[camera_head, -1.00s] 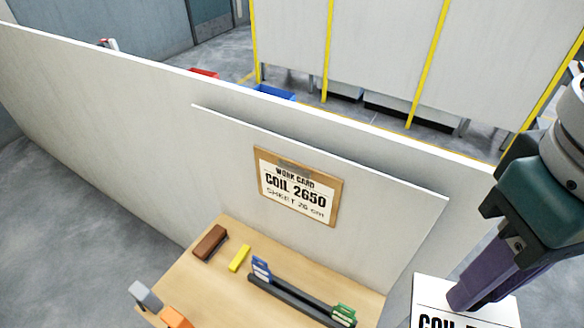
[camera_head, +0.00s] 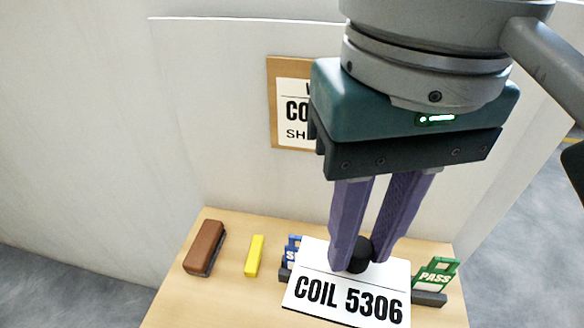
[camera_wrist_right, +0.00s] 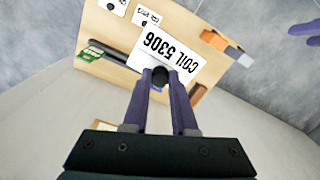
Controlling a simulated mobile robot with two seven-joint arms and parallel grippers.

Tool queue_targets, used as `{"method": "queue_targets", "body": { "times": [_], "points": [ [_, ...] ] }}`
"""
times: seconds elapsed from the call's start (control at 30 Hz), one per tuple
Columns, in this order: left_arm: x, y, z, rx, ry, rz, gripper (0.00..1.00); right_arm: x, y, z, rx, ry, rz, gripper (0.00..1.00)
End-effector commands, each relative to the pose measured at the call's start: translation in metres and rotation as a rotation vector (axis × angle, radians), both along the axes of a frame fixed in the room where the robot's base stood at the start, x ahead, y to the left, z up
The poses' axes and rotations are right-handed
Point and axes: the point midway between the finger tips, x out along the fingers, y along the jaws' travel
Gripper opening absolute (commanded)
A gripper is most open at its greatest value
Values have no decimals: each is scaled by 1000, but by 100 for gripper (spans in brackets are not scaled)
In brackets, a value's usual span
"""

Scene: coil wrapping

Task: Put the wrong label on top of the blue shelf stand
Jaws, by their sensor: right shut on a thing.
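My right gripper (camera_head: 360,255) is shut on the round black knob of a white label (camera_head: 345,290) reading "COIL 5306", held over the table's middle. The label also shows upside down in the right wrist view (camera_wrist_right: 170,58). A small blue stand (camera_head: 291,250) with a letter S stands on the black rail, just left of the label and partly hidden by it. A green stand (camera_head: 436,275) marked "PASS" is at the rail's right end. Purple fingertips (camera_wrist_right: 304,30), apparently my left gripper's, show at the right edge of the wrist view.
A brown block (camera_head: 205,247) and a yellow bar (camera_head: 254,256) lie left of the rail on the wooden table (camera_head: 190,300). A work card (camera_head: 287,100) hangs on the wall panel, mostly hidden by my arm. An orange block (camera_wrist_right: 250,28) shows in the wrist view.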

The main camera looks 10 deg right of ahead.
Motion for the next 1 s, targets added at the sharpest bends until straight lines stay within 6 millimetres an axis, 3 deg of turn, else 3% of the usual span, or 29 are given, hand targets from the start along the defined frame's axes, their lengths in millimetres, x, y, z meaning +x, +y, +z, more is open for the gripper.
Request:
{"method": "queue_targets", "body": {
  "times": [0.03,0.2,0.33,0.43,0.67,0.87,1.0],
  "points": [
    [0,0,-43,-1,0,1,50,3,9,-38,2,-3,12,0],
    [0,0,-107,0,0,1,50,8,34,-87,-4,-5,44,0],
    [0,0,-143,0,0,0,50,10,48,-112,-14,-9,67,0],
    [0,1,-160,2,0,0,50,10,56,-124,-20,-10,79,0],
    [0,2,-178,9,-1,-5,50,10,62,-142,-27,-8,89,0],
    [0,3,-201,11,-2,-6,50,9,62,-196,-28,-4,88,0],
    [0,3,-204,11,-2,-6,50,10,61,-234,-30,-6,88,0]
  ]
}}
